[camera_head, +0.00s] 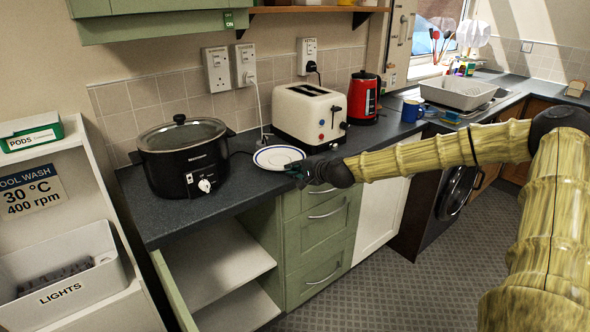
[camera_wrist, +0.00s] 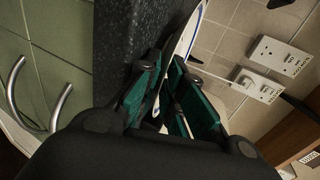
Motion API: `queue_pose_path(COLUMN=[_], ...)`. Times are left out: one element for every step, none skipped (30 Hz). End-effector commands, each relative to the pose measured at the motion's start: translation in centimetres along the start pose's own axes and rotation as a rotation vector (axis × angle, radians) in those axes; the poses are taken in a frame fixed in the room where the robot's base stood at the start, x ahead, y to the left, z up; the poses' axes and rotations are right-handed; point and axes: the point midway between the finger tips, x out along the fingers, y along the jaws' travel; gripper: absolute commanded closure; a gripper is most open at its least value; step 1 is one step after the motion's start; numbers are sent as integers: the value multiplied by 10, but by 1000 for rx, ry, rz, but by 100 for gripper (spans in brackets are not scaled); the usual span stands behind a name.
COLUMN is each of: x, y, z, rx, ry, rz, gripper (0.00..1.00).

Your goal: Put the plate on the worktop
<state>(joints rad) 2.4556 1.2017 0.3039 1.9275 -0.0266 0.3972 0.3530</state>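The white plate with a dark blue rim line (camera_head: 278,156) is at the worktop's front part, before the toaster. It lies roughly level, over the dark speckled worktop (camera_head: 226,204); whether its underside touches the surface is unclear. My gripper (camera_head: 297,171) is at the plate's near right edge. In the wrist view the plate (camera_wrist: 188,32) shows nearly edge-on, its rim running between the teal finger pads of my gripper (camera_wrist: 166,75). The fingers appear shut on the rim, one on each face. The worktop (camera_wrist: 122,40) fills a strip left of the plate there.
A black slow cooker (camera_head: 183,157) stands left of the plate, a cream toaster (camera_head: 309,116) behind it. A red kettle (camera_head: 363,97) and blue mug (camera_head: 411,110) are farther right. An open cupboard (camera_head: 215,258) and drawers (camera_head: 322,230) lie below. Some worktop before the cooker is bare.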

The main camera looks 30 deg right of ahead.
Motion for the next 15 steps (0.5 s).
queue_pose_path(x=[0, 0, 0, 0, 0, 0, 0, 0, 0, -1, -1, -2, -3, -4, -6], y=[0, 0, 0, 0, 0, 0, 0, 0, -1, -2, -3, -3, -2, -2, -2], z=[0, 0, 0, 0, 0, 0, 0, 0, 0, 0, 0, 0, 0, 0, 0], rx=[0, 0, 0, 0, 0, 0, 0, 0, 0, 0, 0, 0, 1, 1, 0], ry=[0, 0, 0, 0, 0, 0, 0, 0, 0, 0, 0, 0, 0, 0, 0], rz=[0, 0, 0, 0, 0, 0, 0, 0, 0, 0, 0, 0, 0, 0, 0], gripper=[86, 86, 86, 86, 86, 86, 86, 86, 86, 86, 86, 86, 86, 86, 86])
